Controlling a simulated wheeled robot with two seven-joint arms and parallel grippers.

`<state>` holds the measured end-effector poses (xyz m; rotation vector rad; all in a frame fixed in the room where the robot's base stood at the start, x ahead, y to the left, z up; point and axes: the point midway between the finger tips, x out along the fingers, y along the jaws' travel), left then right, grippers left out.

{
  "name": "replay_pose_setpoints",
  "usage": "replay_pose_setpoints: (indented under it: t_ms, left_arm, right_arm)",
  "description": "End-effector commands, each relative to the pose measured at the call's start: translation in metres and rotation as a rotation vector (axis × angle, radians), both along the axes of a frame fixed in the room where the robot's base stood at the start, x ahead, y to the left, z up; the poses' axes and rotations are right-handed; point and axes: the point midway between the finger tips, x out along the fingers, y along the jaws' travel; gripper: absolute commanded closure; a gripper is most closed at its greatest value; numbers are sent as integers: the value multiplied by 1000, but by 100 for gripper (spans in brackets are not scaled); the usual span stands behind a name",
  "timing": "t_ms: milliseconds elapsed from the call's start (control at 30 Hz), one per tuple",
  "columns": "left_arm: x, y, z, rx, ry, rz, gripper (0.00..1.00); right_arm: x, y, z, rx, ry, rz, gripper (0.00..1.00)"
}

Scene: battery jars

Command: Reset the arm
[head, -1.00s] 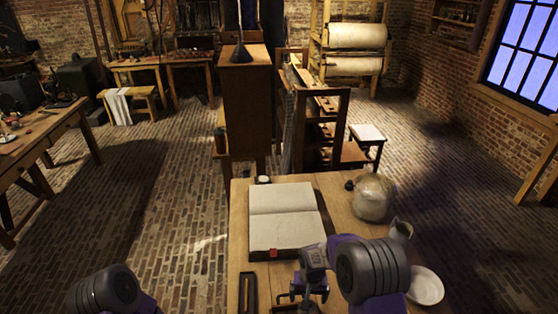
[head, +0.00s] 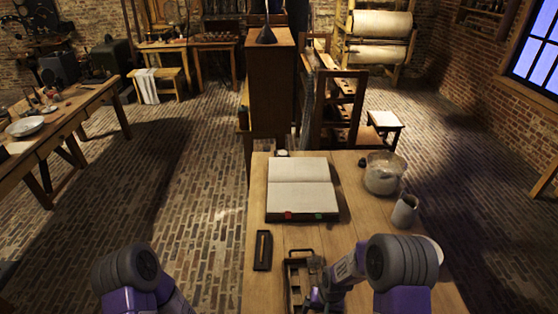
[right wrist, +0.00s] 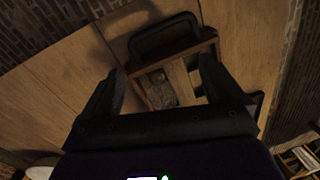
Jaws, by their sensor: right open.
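My right arm reaches in at the lower right of the head view. Its gripper (head: 316,298) is low in that view, beside or over a small wooden carrier (head: 291,284) with a dark handle on the table. In the right wrist view the two dark fingers (right wrist: 161,82) are spread apart with nothing gripped. The carrier (right wrist: 207,46) and its handle lie beyond the fingertips, with a greyish jar-like item (right wrist: 160,92) in it. My left arm shows at the lower left of the head view; its gripper is out of sight.
On the wooden table (head: 340,235) are an open book (head: 301,188), a narrow dark tray (head: 263,251), a glass vessel (head: 384,173) and a grey jug (head: 405,210). A plate is partly hidden behind my right arm. A tall wooden cabinet (head: 271,90) stands beyond.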

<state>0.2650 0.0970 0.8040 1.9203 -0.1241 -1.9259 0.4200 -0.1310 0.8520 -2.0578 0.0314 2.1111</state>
Motion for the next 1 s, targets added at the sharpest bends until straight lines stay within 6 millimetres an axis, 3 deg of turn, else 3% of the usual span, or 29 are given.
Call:
replay_pose_setpoints:
  t_ms: [100, 300, 500, 600, 700, 1000]
  left_arm:
    - [0, 0, 0, 0, 1, 0, 57]
    - [-1, 0, 0, 0, 2, -1, 57]
    - [-1, 0, 0, 0, 2, -1, 57]
    - [-1, 0, -26, 0, 2, -1, 57]
    - [-1, 0, -39, -1, 3, -1, 57]
    - [-1, 0, -47, 0, 2, -1, 57]
  right_arm:
    - [-34, 4, -23, 57, 13, -10, 7]
    - [-100, 18, -47, 160, 7, -44, 7]
    - [-164, 35, -47, 244, -21, -94, 7]
    - [-157, 34, -74, 238, -35, -86, 7]
    - [-157, 34, -86, 237, -34, -86, 7]
    - [-156, 34, -95, 236, -33, -86, 7]
